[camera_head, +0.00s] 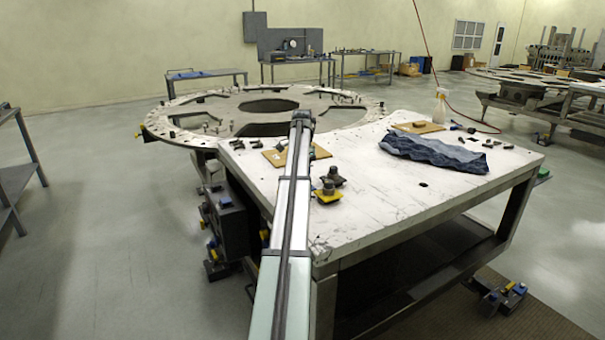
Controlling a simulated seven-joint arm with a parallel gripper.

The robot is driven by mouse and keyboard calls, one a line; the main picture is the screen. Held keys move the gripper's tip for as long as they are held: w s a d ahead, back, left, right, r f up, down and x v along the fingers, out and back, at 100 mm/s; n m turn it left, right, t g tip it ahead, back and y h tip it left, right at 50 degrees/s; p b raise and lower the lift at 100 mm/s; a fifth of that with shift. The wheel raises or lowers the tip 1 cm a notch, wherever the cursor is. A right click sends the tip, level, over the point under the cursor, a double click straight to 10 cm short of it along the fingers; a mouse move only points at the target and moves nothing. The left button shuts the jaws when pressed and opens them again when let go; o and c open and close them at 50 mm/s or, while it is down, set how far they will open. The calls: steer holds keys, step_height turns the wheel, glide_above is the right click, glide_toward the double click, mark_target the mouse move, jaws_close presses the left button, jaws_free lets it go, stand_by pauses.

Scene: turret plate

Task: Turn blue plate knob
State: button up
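The large ring-shaped turret plate (160,122) lies flat on supports behind the worktable, with many small dark fittings on it. I cannot make out a blue knob on the plate at this size. Two dark knob-like parts stand on the near left of the worktable: one (328,187) on a yellow base and one (334,176) just behind it. My arm reaches up the middle of the view to a dark joint over the near edge of the plate, hiding part of the table and plate. My gripper is not visible.
The white worktable (390,215) holds a crumpled blue cloth (433,152), a spray bottle (440,106) and small loose parts. A dark clamp-like unit (228,222) sits at its left side. Open floor (100,230) lies to the left. Other benches stand farther back.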

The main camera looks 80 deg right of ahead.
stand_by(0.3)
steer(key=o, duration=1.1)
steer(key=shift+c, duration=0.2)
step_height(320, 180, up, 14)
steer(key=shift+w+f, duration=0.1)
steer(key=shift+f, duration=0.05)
